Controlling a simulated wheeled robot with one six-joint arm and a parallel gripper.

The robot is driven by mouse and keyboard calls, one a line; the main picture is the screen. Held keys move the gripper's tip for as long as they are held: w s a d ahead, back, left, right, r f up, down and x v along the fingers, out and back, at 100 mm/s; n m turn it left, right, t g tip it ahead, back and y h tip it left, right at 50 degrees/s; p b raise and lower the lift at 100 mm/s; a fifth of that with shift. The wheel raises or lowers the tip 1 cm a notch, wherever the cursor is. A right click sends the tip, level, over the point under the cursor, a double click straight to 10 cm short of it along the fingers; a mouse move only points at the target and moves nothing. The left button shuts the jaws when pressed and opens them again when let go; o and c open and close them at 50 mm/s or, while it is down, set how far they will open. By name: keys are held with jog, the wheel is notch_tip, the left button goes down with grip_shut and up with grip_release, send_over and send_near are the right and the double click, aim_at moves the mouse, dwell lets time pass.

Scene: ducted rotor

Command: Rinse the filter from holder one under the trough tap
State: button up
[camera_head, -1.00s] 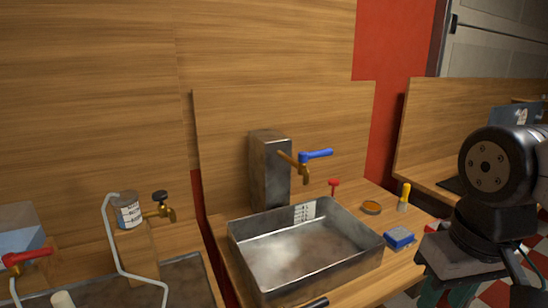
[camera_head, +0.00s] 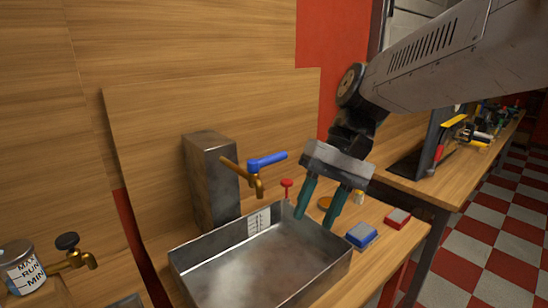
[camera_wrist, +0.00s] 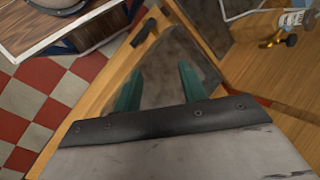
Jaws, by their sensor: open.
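The metal trough (camera_head: 180,272) stands on the wooden bench, with a white marked label inside its back wall. In the wrist view my gripper (camera_wrist: 158,90) also looks empty, with the trough below. I cannot pick out a filter or holder one in these frames.
A labelled jar (camera_head: 20,268) with a brass tap stands left. Another bench is at the right.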

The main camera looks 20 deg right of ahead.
jog(key=w+d+r+m+y, duration=0.2)
jog(key=w+y, duration=0.3)
jog(key=w, duration=0.7)
jog(key=m+t+y, duration=0.2)
jog(key=y, duration=0.3)
send_near(284, 155)
jog(key=x, duration=0.4)
jog(key=shift+a, duration=0.3)
jog(key=shift+w+a+f, duration=0.1)
jog(key=shift+a, duration=0.1)
jog(key=x, duration=0.7)
jog(key=shift+a, duration=0.1)
grip_shut()
